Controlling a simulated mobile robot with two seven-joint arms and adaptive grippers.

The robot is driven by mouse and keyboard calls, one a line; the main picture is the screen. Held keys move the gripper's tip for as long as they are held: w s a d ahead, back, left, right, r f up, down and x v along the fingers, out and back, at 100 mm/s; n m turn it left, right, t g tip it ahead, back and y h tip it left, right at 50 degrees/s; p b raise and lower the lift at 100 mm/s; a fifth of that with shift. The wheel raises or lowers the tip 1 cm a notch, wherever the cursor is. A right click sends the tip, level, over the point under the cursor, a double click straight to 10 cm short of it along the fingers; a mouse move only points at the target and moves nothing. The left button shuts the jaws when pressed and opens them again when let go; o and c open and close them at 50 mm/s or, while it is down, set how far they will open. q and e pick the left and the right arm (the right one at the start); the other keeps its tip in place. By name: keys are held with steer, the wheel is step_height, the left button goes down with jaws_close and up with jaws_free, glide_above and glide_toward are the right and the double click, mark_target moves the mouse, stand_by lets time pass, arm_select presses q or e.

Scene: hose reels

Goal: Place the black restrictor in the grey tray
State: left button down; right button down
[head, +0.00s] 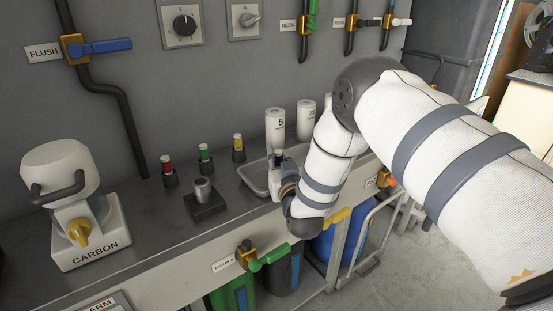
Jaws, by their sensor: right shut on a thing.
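The grey tray (252,184) lies on the bench, partly covered by my right arm. My right gripper (277,163) is at the tray's right side, seen from behind and low over it. It is shut on a small dark-topped piece, which looks like the black restrictor (278,153). Most of that piece is hidden by the fingers and wrist, and I cannot tell whether it touches the tray. My left gripper is not in view.
Red (167,165), green (205,153) and yellow (238,143) topped pieces stand in dark holders near the wall. A black block with a metal cylinder (204,191) stands left of the tray. White canisters (275,128) stand behind it. The CARBON unit (88,240) is at left.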

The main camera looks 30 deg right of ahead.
steer(key=shift+f, duration=0.1)
steer(key=c, duration=1.5)
jaws_free()
steer(key=shift+c, duration=0.2)
